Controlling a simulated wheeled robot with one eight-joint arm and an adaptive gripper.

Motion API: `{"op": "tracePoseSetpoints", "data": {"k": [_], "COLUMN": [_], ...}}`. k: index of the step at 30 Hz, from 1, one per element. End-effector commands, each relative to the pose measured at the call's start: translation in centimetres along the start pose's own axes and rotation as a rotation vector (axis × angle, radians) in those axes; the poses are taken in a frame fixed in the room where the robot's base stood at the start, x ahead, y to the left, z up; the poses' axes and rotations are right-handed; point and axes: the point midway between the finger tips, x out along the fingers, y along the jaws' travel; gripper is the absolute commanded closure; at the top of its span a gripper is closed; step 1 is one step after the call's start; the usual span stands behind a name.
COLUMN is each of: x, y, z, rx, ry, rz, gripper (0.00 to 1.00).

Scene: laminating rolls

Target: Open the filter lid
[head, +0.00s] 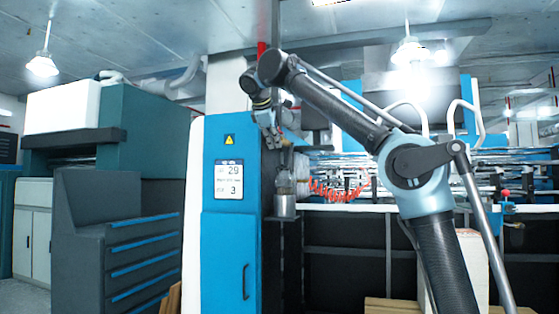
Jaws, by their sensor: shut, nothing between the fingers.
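A small canister that looks like the filter (284,206) hangs on the right side of the blue cabinet (231,262). Its lower part is a bright metal cup, with a darker, partly clear section above. My gripper (272,144) is just above and slightly left of the canister, pointing down in front of the cabinet's right edge. The fingers are small in the picture and look shut and empty. I cannot make out the lid clearly; the canister's top lies close under the gripper. I cannot tell whether the fingers touch anything.
A red coiled hose (340,190) runs right of the canister along the machine. The cabinet front has a display (229,180) and a door handle (246,281). A dark drawer unit (120,240) stands at left. Wooden boards (392,305) lie low by my arm.

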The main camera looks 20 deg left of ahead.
Motion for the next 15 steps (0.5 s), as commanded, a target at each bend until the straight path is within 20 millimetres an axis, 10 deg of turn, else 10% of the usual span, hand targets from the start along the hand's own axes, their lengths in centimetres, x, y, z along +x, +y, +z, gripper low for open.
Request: {"op": "tracePoseSetpoints", "data": {"k": [15], "x": [-1.2], "y": [-5.8], "z": [-0.8], "rx": [-1.025], "ry": [-0.094], "rz": [0.126], "gripper": [1.00]}}
